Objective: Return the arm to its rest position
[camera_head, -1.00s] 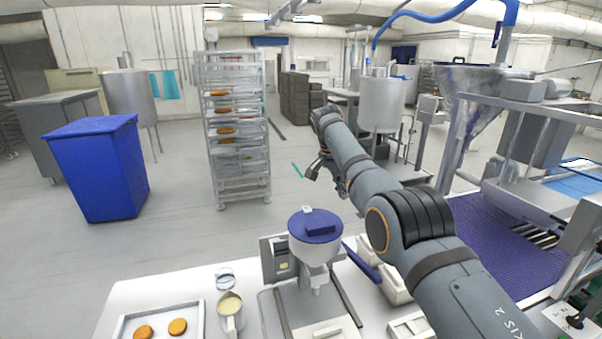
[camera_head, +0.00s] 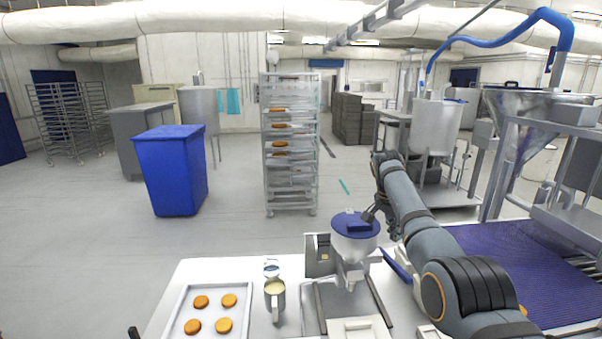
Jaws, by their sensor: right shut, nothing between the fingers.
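My right arm (camera_head: 425,235) comes in from the lower right and reaches up, with its wrist bent down. My right gripper (camera_head: 369,214) is small and dark in the picture, shut and empty. It shows in front of or above the blue lid of the filling machine's hopper (camera_head: 345,245); I cannot tell whether it touches the lid.
The white table holds a tray (camera_head: 215,287) with several orange rounds, a jug of cream (camera_head: 275,290) and the filling machine. A purple conveyor belt (camera_head: 520,262) lies at right. A blue bin (camera_head: 170,170) and a rack (camera_head: 291,190) stand on open floor beyond.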

